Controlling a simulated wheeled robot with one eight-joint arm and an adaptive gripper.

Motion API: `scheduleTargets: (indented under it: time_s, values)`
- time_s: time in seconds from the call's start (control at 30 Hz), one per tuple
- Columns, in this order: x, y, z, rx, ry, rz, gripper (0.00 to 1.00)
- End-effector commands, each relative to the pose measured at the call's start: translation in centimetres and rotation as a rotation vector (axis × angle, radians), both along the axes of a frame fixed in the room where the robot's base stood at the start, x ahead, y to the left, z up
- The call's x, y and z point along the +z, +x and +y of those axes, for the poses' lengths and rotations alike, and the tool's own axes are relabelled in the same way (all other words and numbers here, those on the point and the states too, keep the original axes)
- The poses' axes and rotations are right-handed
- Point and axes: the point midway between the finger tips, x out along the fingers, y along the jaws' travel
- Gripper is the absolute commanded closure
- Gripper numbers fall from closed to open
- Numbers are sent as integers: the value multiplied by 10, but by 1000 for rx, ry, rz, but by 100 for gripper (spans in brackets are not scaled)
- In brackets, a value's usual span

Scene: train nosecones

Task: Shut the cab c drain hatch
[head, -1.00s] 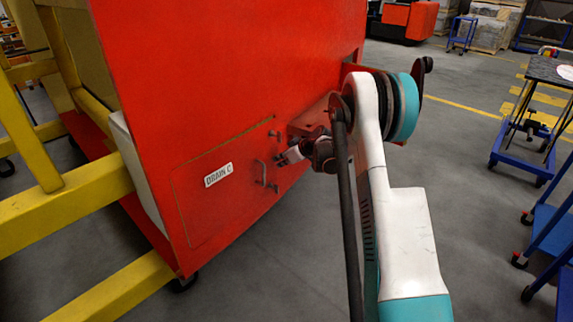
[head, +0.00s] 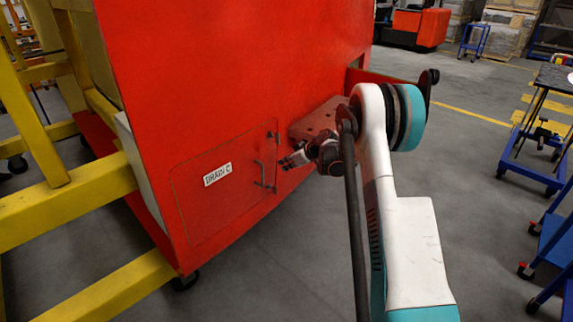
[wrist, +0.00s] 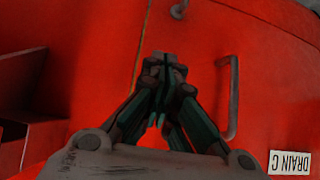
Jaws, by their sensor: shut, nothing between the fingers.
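The cab c drain hatch (head: 215,205) is a red panel low on the red nosecone. It bears a white "DRAIN C" label and a dark bar handle (head: 262,174) near its right edge. The hatch looks flush, or nearly so, with the red face around it. My gripper (head: 284,163) is just right of the handle, close to the hatch's right edge. In the wrist view the fingers of my gripper (wrist: 163,65) are together and empty. The handle (wrist: 232,95) stands to their right, apart from them. Whether the fingertips touch the red surface cannot be told.
A yellow frame (head: 70,205) stands along the left of the nosecone. A small metal lug (wrist: 179,10) sits beyond my fingertips in the wrist view. Blue carts (head: 530,165) stand at the right. Grey floor between them and my arm is clear.

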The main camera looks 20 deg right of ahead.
Motion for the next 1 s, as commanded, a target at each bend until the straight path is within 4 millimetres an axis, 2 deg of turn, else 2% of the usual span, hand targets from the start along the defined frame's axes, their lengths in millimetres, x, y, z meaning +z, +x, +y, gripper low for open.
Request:
scheduleTargets:
  time_s: [0.53, 0.87, 1.0]
  values:
    - [58, -60, -30, -2, -2, 2, 100]
    - [66, -70, -34, 0, -2, 4, 100]
    - [81, -72, -22, -5, 13, 20, 100]
